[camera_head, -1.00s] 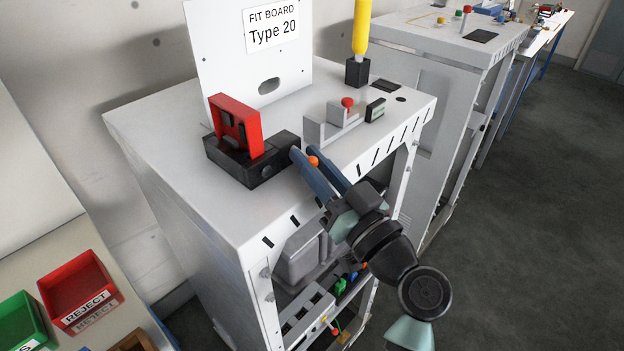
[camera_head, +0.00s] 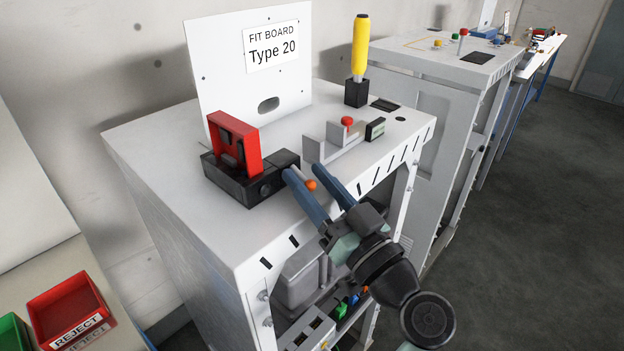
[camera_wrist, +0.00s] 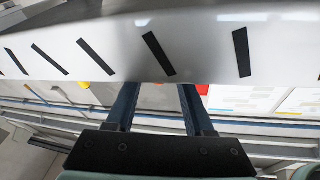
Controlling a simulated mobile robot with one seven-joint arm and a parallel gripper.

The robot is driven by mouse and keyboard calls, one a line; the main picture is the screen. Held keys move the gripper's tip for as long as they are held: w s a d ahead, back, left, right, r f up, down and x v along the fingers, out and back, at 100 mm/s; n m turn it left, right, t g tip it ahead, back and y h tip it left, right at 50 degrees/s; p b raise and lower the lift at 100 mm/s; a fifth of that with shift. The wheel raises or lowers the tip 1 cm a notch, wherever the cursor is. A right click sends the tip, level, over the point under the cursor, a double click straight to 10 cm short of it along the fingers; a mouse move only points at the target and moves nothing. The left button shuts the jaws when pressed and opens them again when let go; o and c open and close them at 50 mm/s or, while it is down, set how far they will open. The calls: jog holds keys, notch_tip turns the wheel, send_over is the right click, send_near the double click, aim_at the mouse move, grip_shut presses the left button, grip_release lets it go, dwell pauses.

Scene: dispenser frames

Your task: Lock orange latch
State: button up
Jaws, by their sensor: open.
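The orange latch knob (camera_head: 311,185) is a small ball on a short grey rod at the right end of a black block (camera_head: 247,192) on the white cabinet top. A red square frame (camera_head: 233,142) stands upright on this block. My gripper (camera_head: 299,170) is open, with its two blue fingers on either side of the orange knob in the head view. I cannot tell whether a finger touches it. In the wrist view my fingers (camera_wrist: 157,90) show at the cabinet's slotted edge, and the orange knob does not show.
The cabinet top (camera_head: 160,135) also bears a grey bracket with a red knob (camera_head: 347,121) and a yellow-handled tool (camera_head: 360,42) in a black holder. The Fit Board panel (camera_head: 225,60) stands behind. A red reject bin (camera_head: 72,310) is at lower left.

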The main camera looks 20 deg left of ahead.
jog(key=b+v, duration=0.4)
jog(key=v, duration=0.9)
jog(key=w+d+r+m+t+h+p, duration=0.1)
jog(key=w+r+m+t+h+p, duration=0.2)
jog(key=r, duration=0.5)
jog(key=w+r+t+h, duration=0.2)
jog(key=r+t+h, duration=0.3)
jog(key=r, duration=0.3)
jog(key=s+d+r+m+t+h, duration=0.1)
jog(key=s+r+m+t+h, duration=0.1)
jog(key=r, duration=0.5)
jog(key=s+d+r+m+t+h+p, duration=0.1)
jog(key=s+d+r+m+t+h, duration=0.1)
jog(key=s+r+t+h, duration=0.1)
jog(key=s+d+r+m+t+h+p, duration=0.1)
jog(key=s+r+t+h, duration=0.2)
jog(key=s+r, duration=0.3)
notch_tip(320, 180, up, 5)
jog(key=shift+d+f+m+h, duration=0.2)
jog(key=shift+d+m+h, duration=0.2)
jog(key=shift+h, duration=0.4)
